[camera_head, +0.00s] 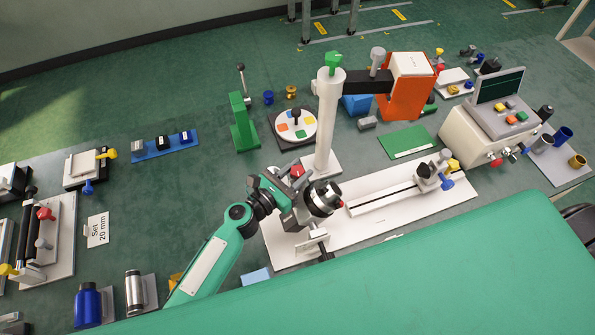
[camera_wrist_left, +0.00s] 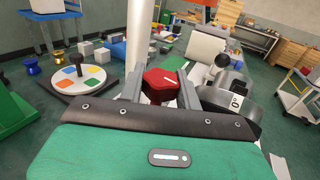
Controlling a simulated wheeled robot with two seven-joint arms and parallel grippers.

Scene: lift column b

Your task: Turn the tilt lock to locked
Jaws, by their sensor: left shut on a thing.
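A red knob (camera_head: 297,171) with a white mark on top sits beside the foot of the white column (camera_head: 327,120); I take it for the tilt lock. It also shows in the left wrist view (camera_wrist_left: 160,86), between the two grey fingers of my left gripper (camera_wrist_left: 159,82). The gripper is shut on the knob. In the head view my left gripper (camera_head: 291,180) reaches in from the lower left. A dark and silver drum (camera_head: 322,198) stands close beside it. I cannot read a lock label. My right gripper is not in view.
A white base plate (camera_head: 420,203) with a slide rail runs right of the drum. A black arm (camera_head: 366,82) juts from the column toward an orange stand (camera_head: 405,95). A round dial with coloured squares (camera_head: 296,128) and a green lever stand (camera_head: 242,125) lie left of the column.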

